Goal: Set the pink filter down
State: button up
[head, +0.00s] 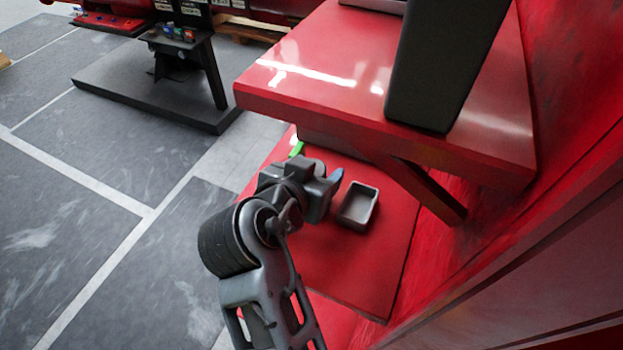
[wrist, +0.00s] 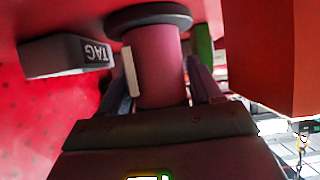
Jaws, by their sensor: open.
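The pink filter (wrist: 158,68) is a pinkish-red cylinder with a wide dark round cap, seen in the wrist view. It stands between the two fingers of my gripper (wrist: 163,88), which are open on either side of it. I cannot tell whether a finger touches it. In the head view my gripper (head: 322,188) is over the lower red shelf (head: 375,265), beneath the overhanging upper shelf. The filter is not recognisable there, hidden by my arm and gripper.
A small grey open tray (head: 358,206) sits right of my gripper. A grey part marked TAG (wrist: 70,55) lies left of the filter; a green piece (wrist: 203,45) is close on its right. The upper red shelf (head: 350,75), carrying a dark block (head: 445,60), overhangs this space.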

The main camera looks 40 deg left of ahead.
jog(key=shift+c, duration=0.2)
jog(key=c, duration=0.7)
jog(key=shift+c, duration=0.8)
jog(key=shift+a+r, duration=0.1)
